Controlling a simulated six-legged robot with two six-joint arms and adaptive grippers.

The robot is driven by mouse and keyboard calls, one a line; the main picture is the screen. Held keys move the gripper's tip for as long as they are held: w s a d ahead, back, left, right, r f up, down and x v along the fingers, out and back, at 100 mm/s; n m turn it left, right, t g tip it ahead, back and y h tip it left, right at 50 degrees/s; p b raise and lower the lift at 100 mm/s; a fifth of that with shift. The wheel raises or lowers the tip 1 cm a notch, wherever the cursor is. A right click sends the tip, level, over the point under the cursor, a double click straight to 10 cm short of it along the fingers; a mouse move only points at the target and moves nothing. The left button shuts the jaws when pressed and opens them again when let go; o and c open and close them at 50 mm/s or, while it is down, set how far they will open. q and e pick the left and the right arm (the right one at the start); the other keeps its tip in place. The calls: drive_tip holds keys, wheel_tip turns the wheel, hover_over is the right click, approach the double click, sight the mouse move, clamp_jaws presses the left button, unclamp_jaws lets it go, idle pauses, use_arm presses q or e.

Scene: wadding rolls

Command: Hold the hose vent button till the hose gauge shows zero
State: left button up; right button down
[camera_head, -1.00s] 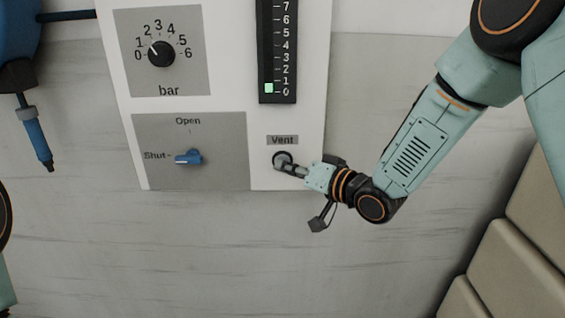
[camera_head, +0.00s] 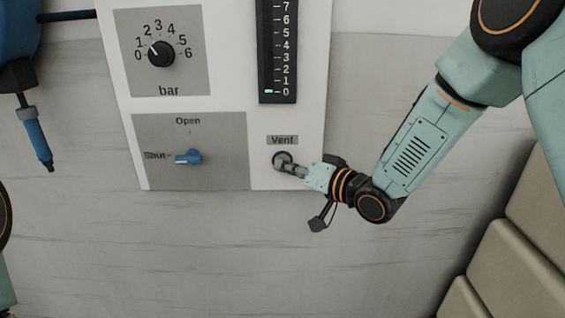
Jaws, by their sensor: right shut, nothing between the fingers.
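The hose vent button (camera_head: 279,157) sits under the "Vent" label on the white panel. My right gripper (camera_head: 288,163) is shut and empty, with its fingertips at the button; they cover part of it. How far the button is pressed in cannot be seen. The hose gauge (camera_head: 277,50) is a black vertical scale above the button. Its green bar (camera_head: 269,91) is a thin sliver at the 0 mark. My left gripper is not in view; only a bit of that arm shows at the left edge.
A black bar knob (camera_head: 161,54) points near 1. A blue valve lever (camera_head: 188,157) points at "Shut". A blue hose nozzle (camera_head: 38,143) hangs at the left. Beige wadding rolls (camera_head: 507,265) lie at the lower right. The wall below the panel is clear.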

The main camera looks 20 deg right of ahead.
drive_tip(key=shift+s+a, duration=0.2)
drive_tip(key=shift+s, duration=0.65)
drive_tip(key=shift+s+a+p, duration=0.2)
drive_tip(key=shift+s+a, duration=0.05)
drive_tip(key=shift+s, duration=0.55)
drive_tip(key=shift+s+a+p, duration=0.2)
drive_tip(key=shift+s, duration=0.6)
drive_tip(key=shift+s+a+p, duration=0.2)
drive_tip(key=shift+s+a, duration=0.05)
drive_tip(key=shift+s, duration=0.55)
